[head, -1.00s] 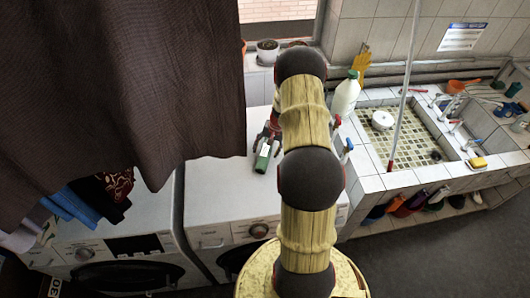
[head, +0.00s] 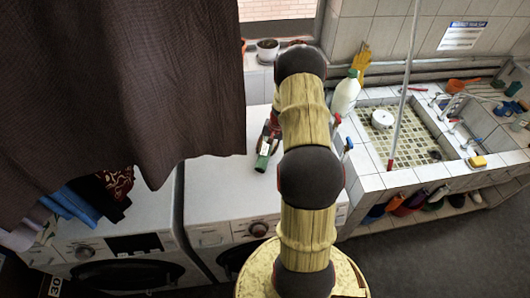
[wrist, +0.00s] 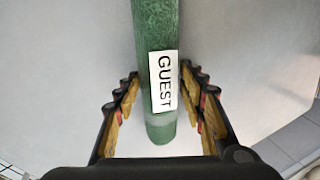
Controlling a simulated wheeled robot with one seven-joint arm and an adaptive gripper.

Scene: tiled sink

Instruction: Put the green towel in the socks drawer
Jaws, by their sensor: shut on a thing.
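The green towel is a rolled cylinder with a white "GUEST" label. In the wrist view the towel (wrist: 160,45) runs lengthwise between the fingers of my gripper (wrist: 162,105), which is shut on it. In the head view the towel's end (head: 262,162) shows over the right washing machine's white top, just left of my arm. My gripper (head: 271,137) is there partly hidden behind my own arm. I cannot tell whether the towel still touches the top. No drawer marked for socks can be made out in either view.
The right washing machine (head: 215,180) has a mostly clear top. A dark curtain (head: 130,70) covers the left, with folded clothes (head: 85,200) below it. A white bottle (head: 346,93) stands by the tiled sink (head: 415,178) at right. Shoes (head: 410,203) sit on a shelf beneath it.

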